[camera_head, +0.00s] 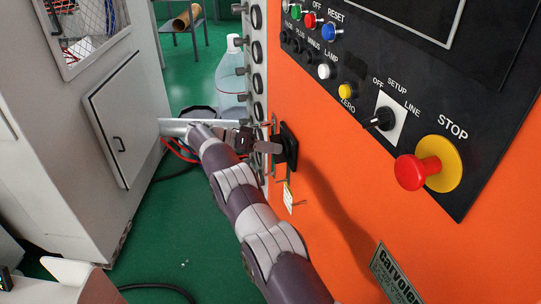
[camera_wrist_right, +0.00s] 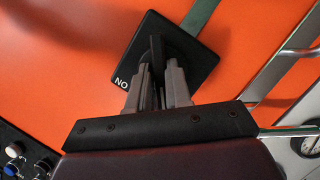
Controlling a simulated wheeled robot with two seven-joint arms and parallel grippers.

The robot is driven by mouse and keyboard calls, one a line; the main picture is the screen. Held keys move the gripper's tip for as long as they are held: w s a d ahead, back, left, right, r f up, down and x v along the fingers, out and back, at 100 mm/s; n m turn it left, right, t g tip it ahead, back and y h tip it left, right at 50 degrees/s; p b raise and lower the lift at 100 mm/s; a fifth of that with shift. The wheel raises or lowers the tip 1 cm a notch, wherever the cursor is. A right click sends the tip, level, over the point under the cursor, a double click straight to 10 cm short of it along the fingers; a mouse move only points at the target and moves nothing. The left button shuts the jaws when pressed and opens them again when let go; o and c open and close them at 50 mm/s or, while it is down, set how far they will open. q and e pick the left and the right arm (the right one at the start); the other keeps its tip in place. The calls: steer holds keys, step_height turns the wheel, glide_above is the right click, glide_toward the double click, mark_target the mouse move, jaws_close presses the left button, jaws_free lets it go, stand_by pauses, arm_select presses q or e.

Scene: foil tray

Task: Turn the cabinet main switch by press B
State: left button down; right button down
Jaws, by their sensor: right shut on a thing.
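The cabinet main switch (camera_head: 290,146) is a black square plate on the side of the orange cabinet (camera_head: 340,150). In the right wrist view the black switch plate (camera_wrist_right: 147,28) looks tilted, with white lettering at its lower left corner. A dark upright knob (camera_wrist_right: 157,50) stands out from its middle. My right gripper (camera_head: 277,147) reaches the switch from the left in the head view. In the wrist view its grey fingers (camera_wrist_right: 158,80) are shut on the knob, one on each side. The fingers hide the knob's lower part. My left gripper is not in view.
The black control panel (camera_head: 365,75) above carries buttons, a rotary selector (camera_head: 383,119) and a red STOP button (camera_head: 410,171). A tag (camera_head: 288,197) hangs below the switch. A grey cabinet (camera_head: 100,130) stands left. Green floor (camera_head: 190,255) lies open between, with cables on it.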

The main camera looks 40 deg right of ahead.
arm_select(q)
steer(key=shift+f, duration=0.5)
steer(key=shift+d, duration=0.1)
arm_select(e)
steer(key=c, duration=1.1)
jaws_free()
steer(key=shift+c, duration=0.2)
